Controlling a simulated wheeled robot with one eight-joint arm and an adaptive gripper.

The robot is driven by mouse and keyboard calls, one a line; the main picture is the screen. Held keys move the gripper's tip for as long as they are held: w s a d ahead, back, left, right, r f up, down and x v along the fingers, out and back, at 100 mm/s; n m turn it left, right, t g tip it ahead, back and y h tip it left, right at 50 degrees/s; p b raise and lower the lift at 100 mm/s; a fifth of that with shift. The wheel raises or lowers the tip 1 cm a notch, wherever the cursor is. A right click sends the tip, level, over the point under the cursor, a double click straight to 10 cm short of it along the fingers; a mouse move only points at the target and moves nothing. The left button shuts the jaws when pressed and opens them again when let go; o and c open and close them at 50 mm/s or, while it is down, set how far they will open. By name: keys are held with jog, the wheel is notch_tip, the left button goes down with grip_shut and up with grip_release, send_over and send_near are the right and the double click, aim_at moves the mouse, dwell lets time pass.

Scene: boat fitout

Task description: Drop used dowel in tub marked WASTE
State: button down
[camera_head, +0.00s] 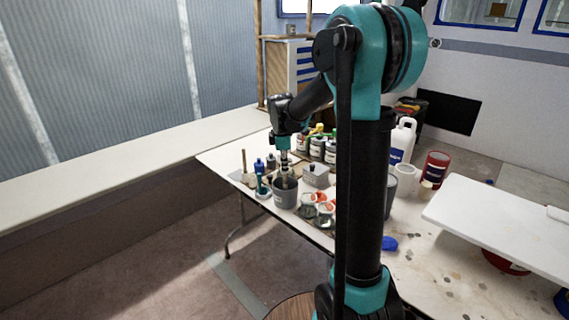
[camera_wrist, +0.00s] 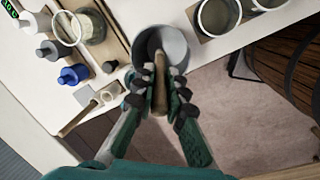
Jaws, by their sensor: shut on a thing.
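My gripper (camera_wrist: 161,82) is shut on a brown wooden dowel (camera_wrist: 160,96), which lies between its two fingers. The dowel's far end points over the opening of a round grey tub (camera_wrist: 174,41). I cannot tell from the picture whether the end is above the rim or inside it. In the head view my gripper (camera_head: 284,168) points down right over the grey tub (camera_head: 285,196), which stands near the table's front edge. No marking on the tub can be read.
Another light dowel (camera_wrist: 80,117) stands in a block left of the tub. Open floor lies before the table.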

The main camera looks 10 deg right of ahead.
jog(key=shift+f, duration=0.15)
jog(key=c, duration=1.5)
grip_release()
jog(key=r, duration=0.4)
jog(key=s+r, duration=0.1)
jog(key=r, duration=0.3)
jog(key=s+a+r, duration=0.1)
jog(key=r, duration=0.2)
jog(key=shift+s+r, duration=0.1)
jog(key=shift+r, duration=0.3)
jog(key=s+d+f+m, duration=0.2)
jog(key=s+f+m, duration=0.3)
jog(key=s+f, duration=0.2)
jog(key=s+d+f+m+t, duration=0.1)
jog(key=s+f+m, duration=0.5)
jog(key=s, duration=0.4)
jog(key=s+d+f+m+t, duration=0.1)
jog(key=s+d+f+m, duration=0.1)
jog(key=s+f+m, duration=0.3)
jog(key=shift+s+d+f+m+y, duration=0.2)
jog(key=shift+s+f, duration=0.65)
jog(key=shift+s, duration=0.3)
jog(key=shift+s+d+f+m+y, duration=0.1)
jog(key=shift+s+f+y, duration=0.1)
jog(key=shift+s+f, duration=0.75)
